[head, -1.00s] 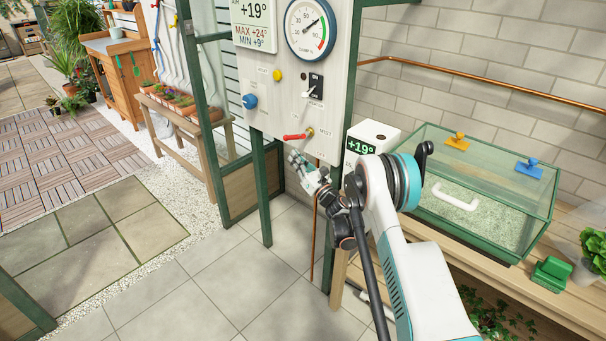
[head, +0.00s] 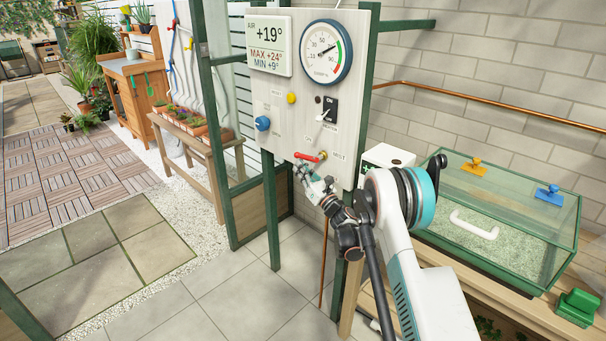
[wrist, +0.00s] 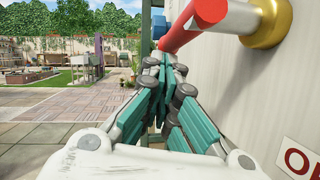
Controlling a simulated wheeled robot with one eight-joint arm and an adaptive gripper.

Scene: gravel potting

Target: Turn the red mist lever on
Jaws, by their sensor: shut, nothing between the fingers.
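The red mist lever (head: 307,157) lies roughly horizontal on the pale control panel (head: 285,112), pointing left from its brass fitting (head: 322,155). In the wrist view the lever (wrist: 196,22) runs from the brass fitting (wrist: 270,18) toward the upper middle, passing above my fingers. My gripper (head: 300,170) is shut and empty, just below the lever's left part. In the wrist view my gripper's fingertips (wrist: 162,64) are close together under the lever; I cannot tell whether they touch it.
On the panel are a blue knob (head: 262,123), a yellow button (head: 291,98), a black heater switch (head: 328,109), a round gauge (head: 326,53) and a temperature display (head: 268,45). A glass case (head: 485,215) stands on the bench at right. The space left of the panel's lower edge is open.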

